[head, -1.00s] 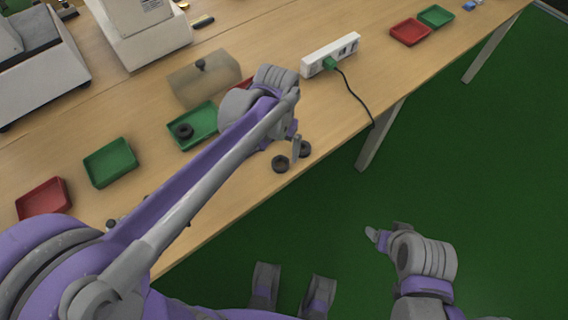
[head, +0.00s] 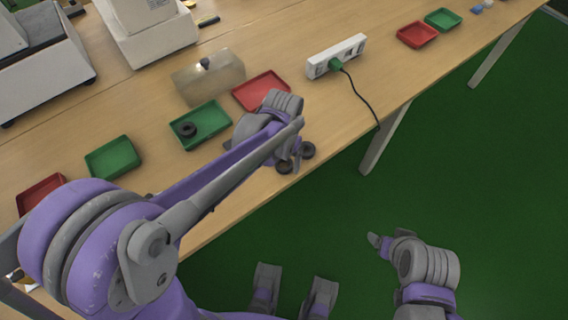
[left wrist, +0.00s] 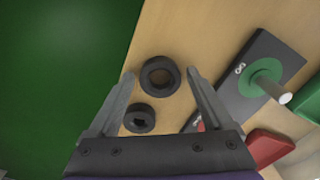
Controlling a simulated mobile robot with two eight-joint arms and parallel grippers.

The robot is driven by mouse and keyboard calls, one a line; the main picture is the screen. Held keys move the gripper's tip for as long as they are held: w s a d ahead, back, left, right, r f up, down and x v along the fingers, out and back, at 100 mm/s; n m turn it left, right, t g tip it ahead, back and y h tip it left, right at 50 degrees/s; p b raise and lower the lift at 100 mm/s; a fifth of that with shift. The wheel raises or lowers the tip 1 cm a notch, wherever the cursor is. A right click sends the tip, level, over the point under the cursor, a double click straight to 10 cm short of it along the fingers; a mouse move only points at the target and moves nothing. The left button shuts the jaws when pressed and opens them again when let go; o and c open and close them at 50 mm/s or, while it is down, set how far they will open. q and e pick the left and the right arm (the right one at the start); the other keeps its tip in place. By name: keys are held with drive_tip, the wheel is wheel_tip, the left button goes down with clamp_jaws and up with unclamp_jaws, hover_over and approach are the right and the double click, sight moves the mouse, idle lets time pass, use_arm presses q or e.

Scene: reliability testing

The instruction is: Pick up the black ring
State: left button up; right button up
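Two black rings lie on the wooden table near its front edge. In the left wrist view the larger ring (left wrist: 160,76) lies between the fingers of my left gripper (left wrist: 160,77), towards their tips. The smaller ring (left wrist: 139,117) lies nearer the gripper base, beside the left-hand finger. My left gripper is open and empty above them. In the head view it (head: 292,158) partly covers one ring (head: 284,168); the other ring (head: 308,150) shows just right of it. A third black ring (head: 187,129) lies in a green tray (head: 214,139). My right gripper (head: 386,238) hangs over the floor, its opening unclear.
A red tray (head: 262,90), a translucent block (head: 215,78) and a white power strip (head: 337,55) with a green plug stand behind. A dark block (left wrist: 245,95) with a green disc and metal peg stands right of the rings. Green floor (head: 480,180) lies beyond the edge.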

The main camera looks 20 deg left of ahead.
use_arm(q)
drive_tip(key=c, duration=1.1)
